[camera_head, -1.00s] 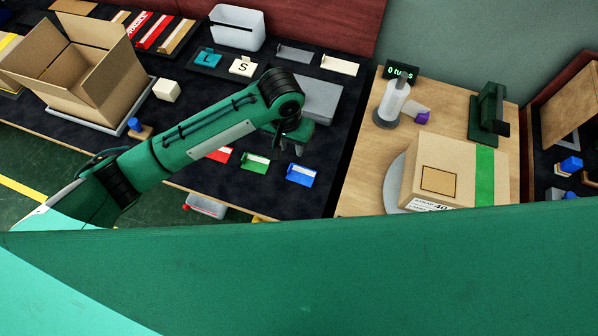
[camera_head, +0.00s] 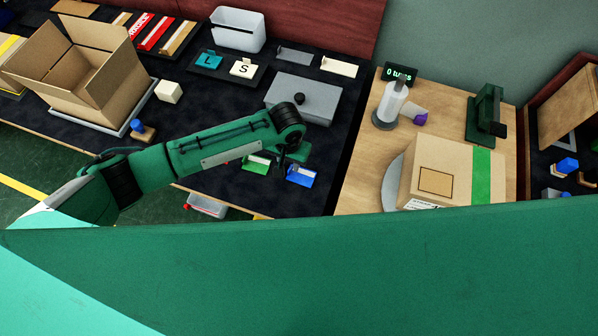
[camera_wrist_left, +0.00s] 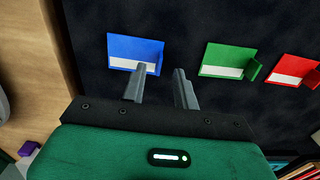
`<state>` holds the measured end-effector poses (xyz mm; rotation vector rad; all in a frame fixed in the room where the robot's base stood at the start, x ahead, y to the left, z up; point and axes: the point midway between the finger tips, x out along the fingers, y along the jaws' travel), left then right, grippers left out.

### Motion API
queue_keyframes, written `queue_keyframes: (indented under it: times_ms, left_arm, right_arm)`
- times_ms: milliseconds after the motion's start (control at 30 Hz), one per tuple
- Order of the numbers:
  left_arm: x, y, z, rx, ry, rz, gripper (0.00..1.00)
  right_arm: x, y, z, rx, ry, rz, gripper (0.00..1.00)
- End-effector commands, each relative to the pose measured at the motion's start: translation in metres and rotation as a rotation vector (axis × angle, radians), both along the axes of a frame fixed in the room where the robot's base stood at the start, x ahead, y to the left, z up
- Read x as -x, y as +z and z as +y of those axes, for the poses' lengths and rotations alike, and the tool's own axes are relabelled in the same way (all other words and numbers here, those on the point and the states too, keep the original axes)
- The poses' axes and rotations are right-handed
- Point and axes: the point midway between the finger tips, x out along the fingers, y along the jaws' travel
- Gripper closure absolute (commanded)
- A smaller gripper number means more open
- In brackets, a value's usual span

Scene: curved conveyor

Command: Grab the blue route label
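The blue route label (camera_head: 301,176) lies on the dark table near its front edge. It has a white strip and a small raised tab. In the left wrist view, the blue label (camera_wrist_left: 134,47) is just beyond the fingertips of my left gripper (camera_wrist_left: 160,69). The gripper is open and empty, with the tab appearing between its fingertips. I cannot tell its height above the label. In the head view, my left gripper (camera_head: 297,155) is just behind the label, mostly hidden by its wrist. My right gripper is not in view.
A green label (camera_head: 256,165) lies left of the blue one; a red label (camera_wrist_left: 297,71) shows beyond it in the wrist view. A grey lidded box (camera_head: 312,98) stands behind. A closed carton (camera_head: 452,170) stands on the wooden table (camera_head: 362,150) at right.

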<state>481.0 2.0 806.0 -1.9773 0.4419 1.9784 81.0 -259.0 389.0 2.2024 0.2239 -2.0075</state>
Motion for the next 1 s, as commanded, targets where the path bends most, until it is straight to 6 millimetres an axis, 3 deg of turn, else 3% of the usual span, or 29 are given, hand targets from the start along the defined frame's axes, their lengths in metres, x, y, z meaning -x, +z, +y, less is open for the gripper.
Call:
queue_keyframes:
  times_ms: [200,467,500,633,667,1000]
  left_arm:
    - [-0.001,-0.026,-0.001,-0.001,-0.001,0.000,0.70]
    - [-0.001,-0.031,-0.001,0.001,-0.001,0.000,0.70]
    - [-0.001,-0.031,-0.001,0.000,-0.001,-0.001,0.72]
    - [-0.001,-0.030,-0.001,0.000,-0.001,-0.001,0.97]
    - [-0.001,-0.030,-0.001,0.000,-0.001,-0.001,1.00]
    - [-0.001,-0.030,-0.001,0.000,-0.001,-0.001,1.00]
  right_arm:
    - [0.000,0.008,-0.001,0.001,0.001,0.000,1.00]
    - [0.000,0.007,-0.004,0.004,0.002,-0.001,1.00]
    - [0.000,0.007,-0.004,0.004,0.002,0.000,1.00]
    - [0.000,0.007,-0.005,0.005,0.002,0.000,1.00]
    - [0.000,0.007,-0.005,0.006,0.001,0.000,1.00]
    - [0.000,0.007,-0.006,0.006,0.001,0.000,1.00]
